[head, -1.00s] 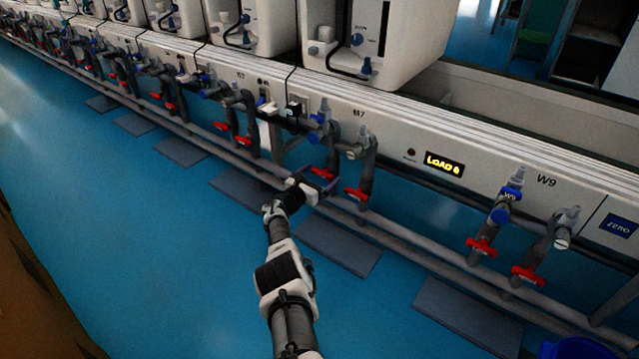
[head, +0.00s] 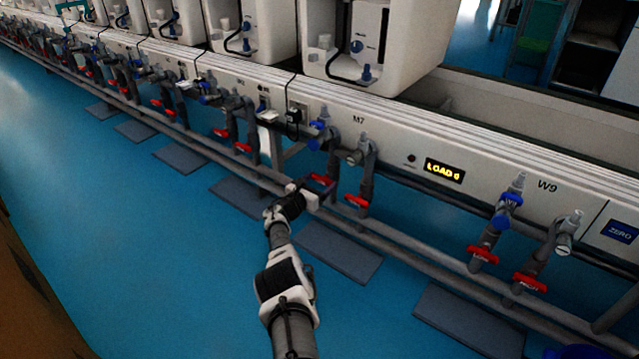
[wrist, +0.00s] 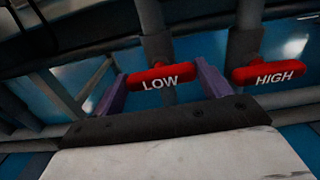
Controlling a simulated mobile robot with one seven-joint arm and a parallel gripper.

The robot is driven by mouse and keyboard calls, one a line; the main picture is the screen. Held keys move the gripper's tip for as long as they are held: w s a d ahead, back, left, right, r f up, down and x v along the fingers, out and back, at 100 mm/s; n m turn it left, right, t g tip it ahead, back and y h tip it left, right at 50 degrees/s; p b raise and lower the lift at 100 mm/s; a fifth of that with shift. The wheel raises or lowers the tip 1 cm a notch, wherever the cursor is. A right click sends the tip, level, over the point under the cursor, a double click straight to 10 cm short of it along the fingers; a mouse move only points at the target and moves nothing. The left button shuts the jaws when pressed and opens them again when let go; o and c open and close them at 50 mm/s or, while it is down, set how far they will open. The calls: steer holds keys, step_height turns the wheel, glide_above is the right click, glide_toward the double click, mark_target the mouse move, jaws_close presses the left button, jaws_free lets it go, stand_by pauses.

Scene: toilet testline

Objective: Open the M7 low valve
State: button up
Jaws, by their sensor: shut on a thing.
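The M7 low valve has a red handle marked LOW (wrist: 160,77) on a grey vertical pipe in the wrist view. It also shows in the head view (head: 320,180) under the M7 label (head: 359,120). My gripper (wrist: 160,84) has its two purple fingers on either side of the LOW handle, shut on it near its ends. In the head view my gripper (head: 318,188) reaches the handle from the lower left. The red HIGH handle (wrist: 268,74) is just to the right, apart from the right finger.
The M7 high handle (head: 356,201) sits close to the right. The W9 valves with red handles (head: 482,254) are further right. Horizontal grey pipes (head: 420,250) run below the valves. The blue floor (head: 150,260) on the left is clear.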

steer(key=n, duration=0.4)
steer(key=shift+n, duration=0.4)
steer(key=n, duration=0.4)
steer(key=shift+n, duration=0.3)
steer(key=n, duration=0.4)
steer(key=shift+f+b, duration=0.1)
steer(key=shift+b, duration=0.2)
steer(key=shift+n, duration=2.1)
steer(key=o, duration=1)
steer(key=shift+a, duration=0.1)
